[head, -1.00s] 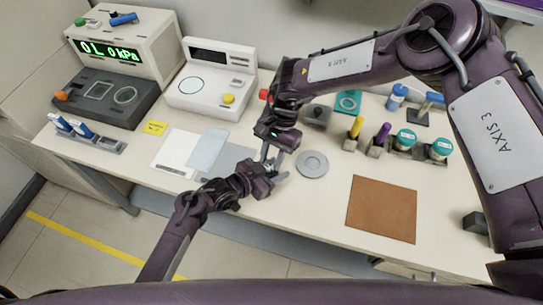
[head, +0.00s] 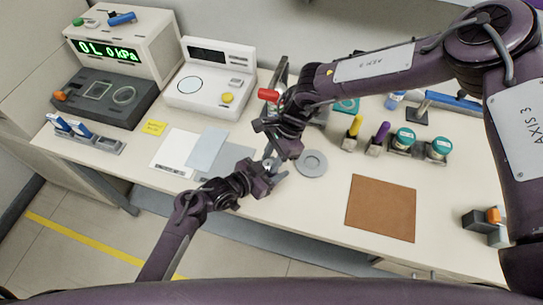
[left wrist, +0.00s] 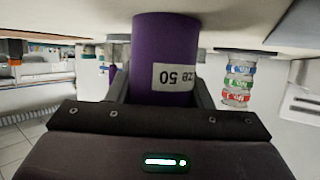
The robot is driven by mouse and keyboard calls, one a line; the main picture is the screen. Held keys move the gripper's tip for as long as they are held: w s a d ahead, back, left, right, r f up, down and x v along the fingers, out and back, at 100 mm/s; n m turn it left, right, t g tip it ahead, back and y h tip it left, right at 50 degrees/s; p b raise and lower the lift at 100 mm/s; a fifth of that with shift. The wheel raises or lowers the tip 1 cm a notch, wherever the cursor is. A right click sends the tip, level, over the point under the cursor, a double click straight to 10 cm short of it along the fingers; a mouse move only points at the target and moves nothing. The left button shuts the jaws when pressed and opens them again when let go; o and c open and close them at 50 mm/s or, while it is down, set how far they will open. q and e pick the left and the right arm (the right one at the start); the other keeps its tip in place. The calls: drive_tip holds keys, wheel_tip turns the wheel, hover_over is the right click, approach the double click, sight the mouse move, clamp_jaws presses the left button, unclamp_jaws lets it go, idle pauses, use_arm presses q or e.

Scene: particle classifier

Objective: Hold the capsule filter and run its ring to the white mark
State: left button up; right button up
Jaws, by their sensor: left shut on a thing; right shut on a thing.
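A purple cylinder (left wrist: 165,60) with a white label reading "ZB 50" stands between the fingers of my left gripper (left wrist: 160,92) in the left wrist view; it looks like the capsule filter. In the head view my left gripper (head: 270,177) is shut at the table's front edge. My right gripper (head: 276,157) comes down from above and is shut right against the same spot, its fingers close to the left ones. The held part is mostly hidden there by the grippers. I cannot make out the ring or the white mark in either view.
A round grey disc (head: 312,163) lies just right of the grippers, and a brown mat (head: 381,208) farther right. Holders with a yellow tool (head: 355,127), a purple tool (head: 380,136) and teal-capped jars (head: 405,139) stand behind. A white instrument (head: 211,85) is at the back.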

drive_tip(key=shift+s+m+t, duration=0.1)
drive_tip(key=shift+m+t, duration=0.2)
drive_tip(key=shift+m, duration=0.7)
drive_tip(key=o, duration=1)
drive_tip(key=v, duration=1.2)
drive_tip(key=shift+d, duration=0.2)
